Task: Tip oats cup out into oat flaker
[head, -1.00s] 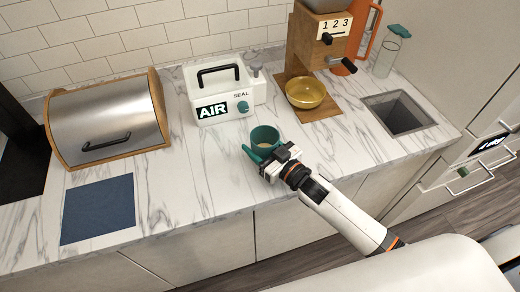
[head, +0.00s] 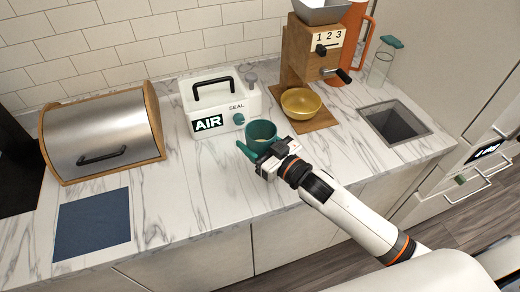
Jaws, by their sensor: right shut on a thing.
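I cannot tell whether the cup's base is clear of the counter. The oat flaker (head: 305,55) is the wooden machine behind and to the right, with a grey hopper (head: 322,10) on top, a 1 2 3 dial and a side crank. A gold bowl (head: 301,106) stands on its wooden base. My left gripper is out of view.
A white AIR SEAL box (head: 215,105) with a black handle stands just behind and left of the cup. A roll-top bread box (head: 100,130) and a blue mat (head: 93,224) are at left. A sink opening (head: 393,118), orange pitcher (head: 353,40) and glass bottle (head: 380,68) are at right.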

